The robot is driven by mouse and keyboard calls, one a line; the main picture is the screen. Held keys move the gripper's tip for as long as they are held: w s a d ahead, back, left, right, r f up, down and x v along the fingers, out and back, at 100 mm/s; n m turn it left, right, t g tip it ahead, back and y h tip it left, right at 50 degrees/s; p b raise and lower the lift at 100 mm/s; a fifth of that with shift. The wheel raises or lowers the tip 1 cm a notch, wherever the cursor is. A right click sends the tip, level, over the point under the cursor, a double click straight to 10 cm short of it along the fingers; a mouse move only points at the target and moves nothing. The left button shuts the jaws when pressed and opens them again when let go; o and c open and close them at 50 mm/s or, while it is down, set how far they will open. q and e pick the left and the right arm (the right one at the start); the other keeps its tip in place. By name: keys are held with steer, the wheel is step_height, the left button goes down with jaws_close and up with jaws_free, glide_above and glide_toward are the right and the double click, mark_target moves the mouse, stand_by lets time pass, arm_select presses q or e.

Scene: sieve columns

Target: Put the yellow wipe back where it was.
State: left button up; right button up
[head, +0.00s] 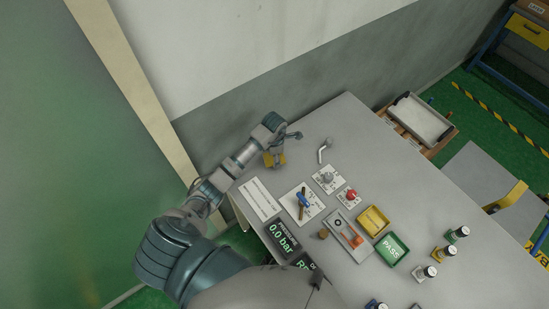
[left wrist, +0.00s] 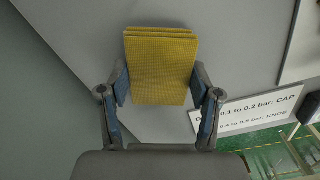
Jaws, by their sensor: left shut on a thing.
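The yellow wipe (left wrist: 161,68) looks like a folded, layered pad and sits between the fingers of my left gripper (left wrist: 161,95), which is shut on it. In the head view the wipe (head: 281,159) shows as a small yellow patch under the left gripper (head: 276,152), over the far left part of the grey table (head: 345,120). I cannot tell whether the wipe touches the table. My right gripper is not in view.
Near the left gripper are a white label sheet (head: 261,199), a blue-handled valve (head: 303,201), a bent metal pipe (head: 323,151) and a red knob (head: 350,195). Yellow (head: 373,221) and green PASS (head: 392,249) trays and several bottles stand further right. The table's far left corner is mostly bare.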

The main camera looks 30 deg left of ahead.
arm_select(q)
steer(key=shift+f, duration=0.65)
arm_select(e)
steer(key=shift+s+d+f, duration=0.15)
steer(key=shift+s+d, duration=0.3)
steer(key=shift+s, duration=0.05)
arm_select(q)
steer(key=o, duration=0.8)
steer(key=shift+o, duration=0.8)
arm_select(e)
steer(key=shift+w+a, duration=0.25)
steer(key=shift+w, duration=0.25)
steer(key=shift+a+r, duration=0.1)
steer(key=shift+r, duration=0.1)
